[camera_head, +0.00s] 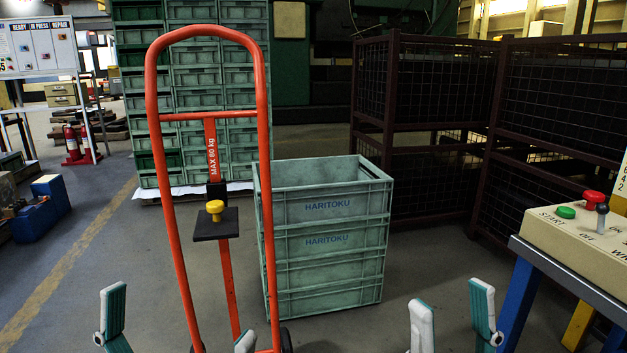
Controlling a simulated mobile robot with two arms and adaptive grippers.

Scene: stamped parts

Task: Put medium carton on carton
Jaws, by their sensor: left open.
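I cannot make out any carton in this head view. My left gripper (177,326) is at the bottom edge, in front of the orange hand truck, with its fingers wide apart and nothing between them. My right gripper (453,318) is at the bottom right, in front of the bare floor and left of the control table. Its two fingers stand apart with nothing between them.
An orange hand truck (262,90) stands close ahead. Behind it are stacked green crates (340,240) and a taller crate wall (197,75). Brown mesh cages (390,100) stand behind right. A control box (580,245) sits on a blue-legged table at right. Floor at left is open.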

